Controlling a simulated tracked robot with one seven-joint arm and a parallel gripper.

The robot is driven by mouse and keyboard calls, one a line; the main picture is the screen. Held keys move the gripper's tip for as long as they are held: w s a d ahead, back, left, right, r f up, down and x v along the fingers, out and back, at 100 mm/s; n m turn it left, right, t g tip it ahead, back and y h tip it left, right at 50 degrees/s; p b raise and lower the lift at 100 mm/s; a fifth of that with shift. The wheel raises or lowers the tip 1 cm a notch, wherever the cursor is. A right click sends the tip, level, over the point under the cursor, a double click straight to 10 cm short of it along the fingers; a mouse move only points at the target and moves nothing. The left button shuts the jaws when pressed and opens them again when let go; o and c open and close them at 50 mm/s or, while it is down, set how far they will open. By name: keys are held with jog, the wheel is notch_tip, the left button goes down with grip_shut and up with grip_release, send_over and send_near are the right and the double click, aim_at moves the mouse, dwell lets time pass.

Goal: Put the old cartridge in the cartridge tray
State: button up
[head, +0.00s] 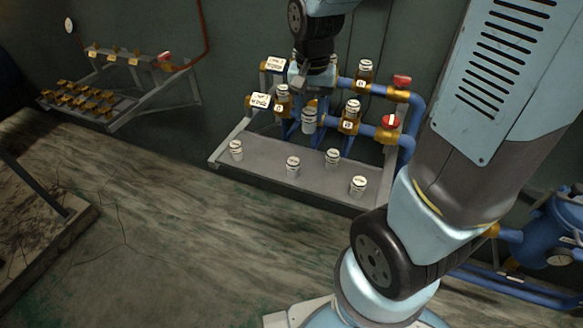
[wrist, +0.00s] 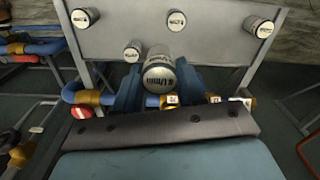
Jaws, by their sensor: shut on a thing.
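My gripper (head: 309,112) is shut on a grey-white cartridge with a printed cap (head: 309,121), in front of the pipe rack. In the wrist view the cartridge (wrist: 161,73) sits between the two blue fingers, its cap toward the camera. It looks like the old cartridge, but its label is too blurred to read. The grey tray (head: 262,157) at the foot of the rack lies below the gripper. Several similar cartridges stand upright on it, such as one at its left end (head: 236,150) and one at its right front (head: 358,187). The tray (wrist: 213,43) also shows in the wrist view.
Bare tray surface lies between the standing cartridges. Another rack with brass parts (head: 80,98) stands left.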

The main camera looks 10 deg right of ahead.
jog(key=s+a+f, duration=0.2)
jog(key=a, duration=0.2)
jog(key=w+a+f, duration=0.1)
jog(key=w+f, duration=0.2)
jog(key=w, duration=0.1)
jog(key=w+a+f, duration=0.1)
jog(key=w+f, duration=0.2)
jog(key=w, duration=0.1)
jog(key=w+f, duration=0.3)
jog(key=w, duration=0.1)
jog(key=shift+w+a+f, duration=0.35)
jog(key=shift+a, duration=0.05)
jog(key=shift+w+f, duration=0.2)
jog(key=shift+f, duration=1.65)
jog(key=o, duration=1.1)
jog(key=shift+f, duration=0.1)
